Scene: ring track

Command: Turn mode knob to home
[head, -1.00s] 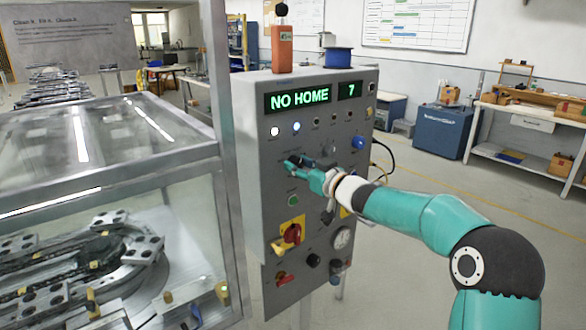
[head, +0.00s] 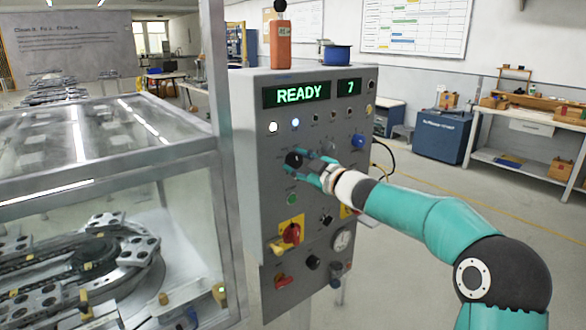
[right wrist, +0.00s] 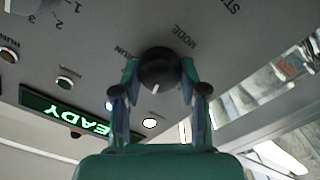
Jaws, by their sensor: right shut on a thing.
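The mode knob (head: 293,160) is a round black knob on the left part of the grey control panel (head: 262,215). My right gripper (head: 302,164) reaches it from the right. In the right wrist view the knob (right wrist: 158,66) sits between the two fingers of my gripper (right wrist: 158,84), which are shut on its sides. Its white pointer mark points down in that picture. The words MODE and RUN show beside it; a HOME label is not readable. The panel display (head: 298,94) reads READY and 7. My left gripper is not in view.
A red rotary switch (head: 291,234) on a yellow plate and a green button (head: 292,199) sit below the knob. A blue knob (head: 358,140) and a gauge (head: 342,240) are at the right. A glass-walled enclosure (head: 190,220) stands close on the left.

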